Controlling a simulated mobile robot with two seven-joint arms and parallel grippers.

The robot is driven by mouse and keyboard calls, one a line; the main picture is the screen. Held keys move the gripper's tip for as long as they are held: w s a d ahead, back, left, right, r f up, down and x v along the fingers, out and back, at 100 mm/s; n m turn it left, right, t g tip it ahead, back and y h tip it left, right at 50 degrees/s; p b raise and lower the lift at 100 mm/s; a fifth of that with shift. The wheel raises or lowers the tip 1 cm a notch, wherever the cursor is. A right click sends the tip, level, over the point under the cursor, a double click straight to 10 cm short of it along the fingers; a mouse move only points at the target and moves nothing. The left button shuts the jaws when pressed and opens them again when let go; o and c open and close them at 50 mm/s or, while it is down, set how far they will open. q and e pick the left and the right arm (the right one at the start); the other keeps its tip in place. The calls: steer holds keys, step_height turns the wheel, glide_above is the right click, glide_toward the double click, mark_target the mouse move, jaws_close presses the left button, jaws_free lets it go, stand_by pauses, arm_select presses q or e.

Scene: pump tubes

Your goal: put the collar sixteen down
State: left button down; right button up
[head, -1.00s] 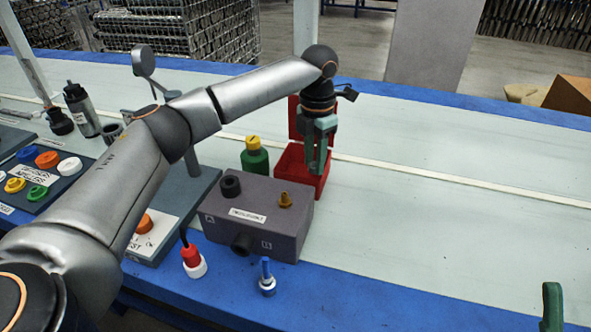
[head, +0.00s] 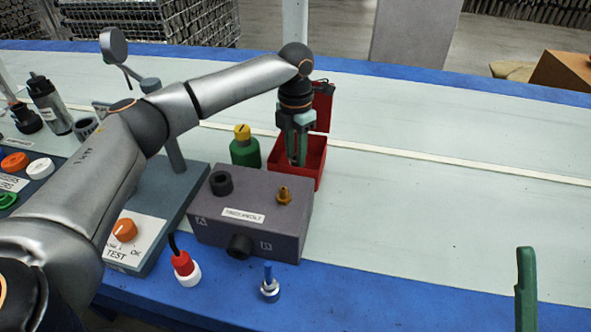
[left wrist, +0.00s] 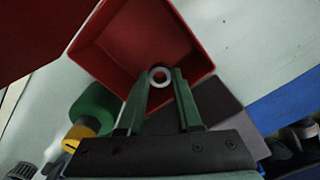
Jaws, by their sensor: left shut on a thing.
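My left gripper (head: 296,160) points down at the open red box (head: 316,176), its fingertips over or inside the box's opening. In the left wrist view, its two green fingers (left wrist: 162,82) close on a small pale ring with a dark centre, the collar (left wrist: 159,70). Behind the collar is the box's red interior. I cannot tell whether the collar touches the box floor. No number can be read on it. Only one green finger of my right gripper (head: 525,290) shows, at the lower right of the head view.
A grey block (head: 250,232) with a black knob and a brass fitting stands in front of the box. A green bottle (head: 245,152) with a yellow cap stands to its left. A red-and-white plug (head: 185,268) and a blue-tipped piece (head: 269,285) are in front. The right side is clear.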

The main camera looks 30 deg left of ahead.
arm_select(q)
steer(key=shift+f+b, duration=0.8)
steer(key=shift+f, duration=1.4)
steer(key=shift+f, duration=0.2)
steer(key=c, duration=0.9)
jaws_free()
steer(key=shift+o, duration=0.2)
steer(key=shift+r, duration=0.15)
steer(key=shift+r, duration=0.3)
step_height(320, 180, up, 12)
steer(key=p, duration=0.4)
steer(key=shift+f, duration=0.25)
